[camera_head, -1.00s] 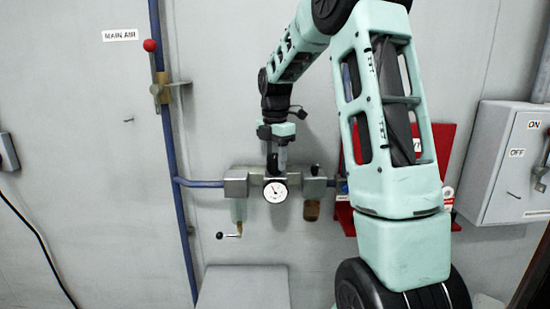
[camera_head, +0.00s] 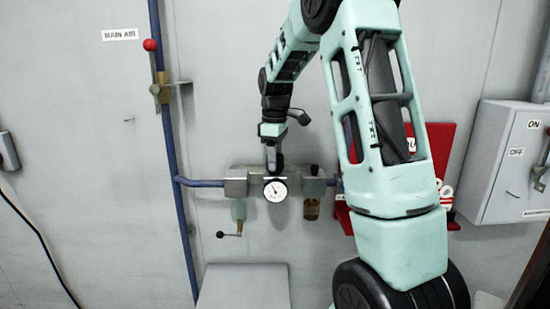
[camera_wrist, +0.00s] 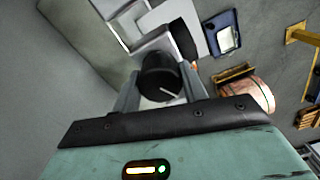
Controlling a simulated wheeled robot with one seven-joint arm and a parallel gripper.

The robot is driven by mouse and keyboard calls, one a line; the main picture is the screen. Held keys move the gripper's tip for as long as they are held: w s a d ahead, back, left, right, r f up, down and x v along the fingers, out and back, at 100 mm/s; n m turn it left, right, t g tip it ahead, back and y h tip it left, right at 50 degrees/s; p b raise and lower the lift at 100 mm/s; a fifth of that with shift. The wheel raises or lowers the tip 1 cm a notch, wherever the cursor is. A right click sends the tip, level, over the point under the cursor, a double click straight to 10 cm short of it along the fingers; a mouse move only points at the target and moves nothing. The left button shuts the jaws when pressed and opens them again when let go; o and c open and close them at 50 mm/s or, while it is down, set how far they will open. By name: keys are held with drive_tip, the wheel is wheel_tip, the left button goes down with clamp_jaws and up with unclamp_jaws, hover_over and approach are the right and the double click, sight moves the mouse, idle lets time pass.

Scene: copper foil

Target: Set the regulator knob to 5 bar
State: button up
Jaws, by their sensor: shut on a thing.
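In the head view my gripper (camera_head: 273,160) comes down from above onto the top of the grey regulator block (camera_head: 256,178). The round white gauge (camera_head: 275,190) sits on the front of the block, with a dark needle pointing to the upper left. Its figures are too small to read. The knob is mostly hidden by the gripper in the head view.
A grey switch box (camera_head: 508,165) is at right. A red panel (camera_head: 441,150) is partly behind my arm. A grey box top (camera_head: 244,285) stands below.

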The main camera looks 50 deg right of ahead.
drive_tip(key=m, duration=0.7)
drive_tip(key=m+p, duration=0.1)
drive_tip(key=m, duration=0.5)
drive_tip(key=shift+r+m, duration=0.1)
drive_tip(key=shift+m, duration=0.2)
drive_tip(key=m+p, duration=0.1)
drive_tip(key=m, duration=0.4)
drive_tip(key=shift+m+p, duration=0.75)
drive_tip(key=shift+m, duration=1.65)
drive_tip(key=o, duration=1)
